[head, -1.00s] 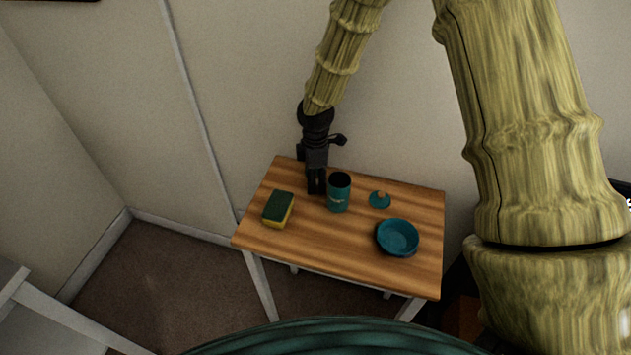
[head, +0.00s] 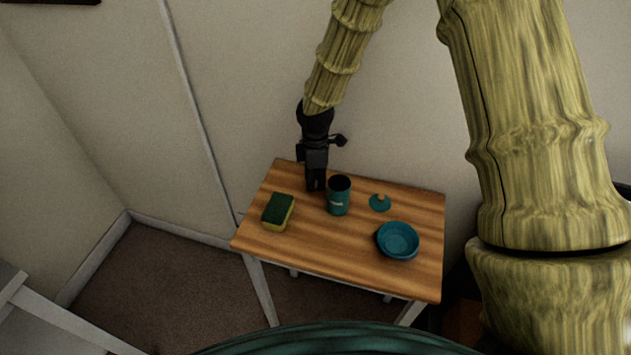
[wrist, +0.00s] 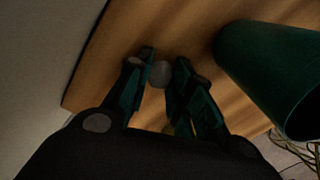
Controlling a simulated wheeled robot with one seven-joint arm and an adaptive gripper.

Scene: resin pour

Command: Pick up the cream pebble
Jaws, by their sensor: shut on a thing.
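The cream pebble (wrist: 161,74) is a small, pale, rounded thing between my gripper's fingertips in the wrist view. My gripper (wrist: 164,72) is shut on it, with a dark finger on each side. In the head view my gripper (head: 316,186) points down at the back left part of the wooden table (head: 330,250). The pebble cannot be made out there. Whether it touches the table top is hard to tell.
A teal cup (head: 339,198) stands close to the right of my gripper and fills the right of the wrist view (wrist: 262,65). A green and yellow sponge (head: 278,211) lies left. A teal lid with a knob (head: 380,204) and a teal bowl (head: 398,240) are right. A wall is behind.

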